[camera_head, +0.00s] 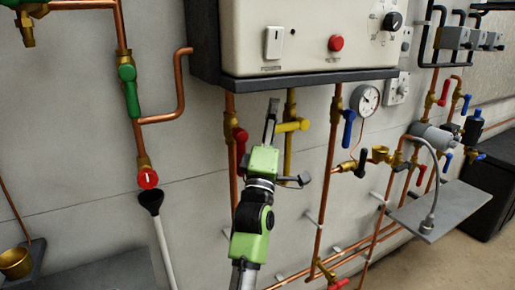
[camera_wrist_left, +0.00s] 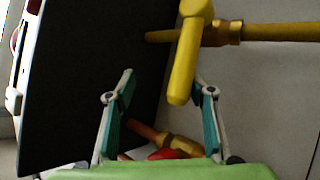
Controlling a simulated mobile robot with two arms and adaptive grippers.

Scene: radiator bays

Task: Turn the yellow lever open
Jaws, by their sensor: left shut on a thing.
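The yellow lever (camera_head: 293,126) sits on a yellow vertical pipe (camera_head: 290,103) below the white boiler box. It lies crosswise to the pipe. In the left wrist view the yellow lever (camera_wrist_left: 186,65) reaches down to my fingertips, and its free end is close to the right-hand finger. My left gripper (camera_head: 287,140) is at the lever, in front of the wall. The exact contact is hard to see. My right gripper is not in view.
The white boiler box (camera_head: 310,40) overhangs close above the lever. A red-handled valve (camera_head: 240,140) is just left of it, a blue-handled valve (camera_head: 348,128) to the right. Copper pipes run along the wall. A grey shelf (camera_head: 440,210) juts out at the right.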

